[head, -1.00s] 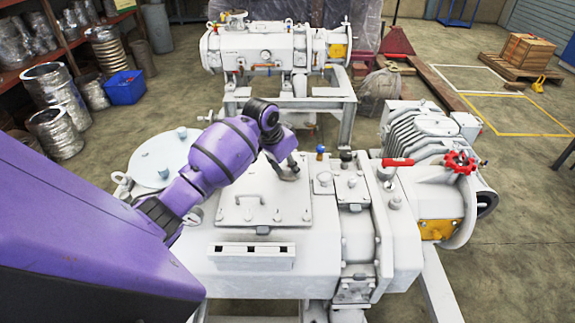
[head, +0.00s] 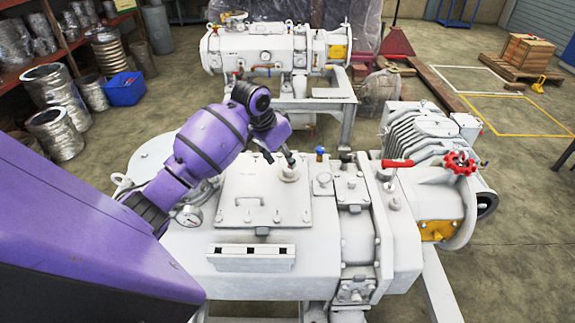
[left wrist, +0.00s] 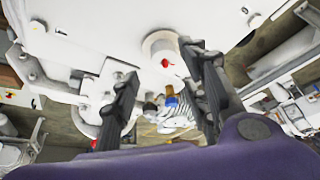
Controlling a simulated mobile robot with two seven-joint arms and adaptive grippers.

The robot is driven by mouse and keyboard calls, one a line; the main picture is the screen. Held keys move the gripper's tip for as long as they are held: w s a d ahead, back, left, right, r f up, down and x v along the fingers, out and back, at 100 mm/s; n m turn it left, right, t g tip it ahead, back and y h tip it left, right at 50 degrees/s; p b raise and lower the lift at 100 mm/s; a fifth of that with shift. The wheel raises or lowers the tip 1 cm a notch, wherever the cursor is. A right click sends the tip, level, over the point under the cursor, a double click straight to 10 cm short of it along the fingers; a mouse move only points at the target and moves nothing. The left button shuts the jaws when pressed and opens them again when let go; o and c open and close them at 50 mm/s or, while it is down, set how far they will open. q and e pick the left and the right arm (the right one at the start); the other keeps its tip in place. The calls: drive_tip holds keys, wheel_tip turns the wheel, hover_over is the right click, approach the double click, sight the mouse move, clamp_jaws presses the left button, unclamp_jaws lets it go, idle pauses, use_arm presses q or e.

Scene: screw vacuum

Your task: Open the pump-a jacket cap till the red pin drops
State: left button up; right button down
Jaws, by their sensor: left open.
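The round white jacket cap (head: 289,173) sits on top of the near white pump (head: 230,235), beside the lid plate. It also shows in the left wrist view (left wrist: 160,42), with a small red pin (left wrist: 165,63) visible on it. My left gripper (head: 281,158) is open and empty, its fingertips close to the cap on its far-left side. In the left wrist view the two dark fingers (left wrist: 158,72) are spread apart, with the cap lying between and beyond their tips. Whether a finger touches the cap cannot be told. My right gripper is not in view.
A blue-topped fitting (head: 320,153), a red lever (head: 396,163) and a red handwheel (head: 460,163) stand to the right on the pump. A gauge (head: 188,215) is under my left arm. A second white pump (head: 270,50) stands behind.

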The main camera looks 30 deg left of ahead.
use_arm(q)
drive_tip(key=v, duration=0.6)
drive_tip(key=shift+s, duration=0.1)
drive_tip(key=shift+d+f, duration=0.1)
drive_tip(key=shift+f, duration=0.05)
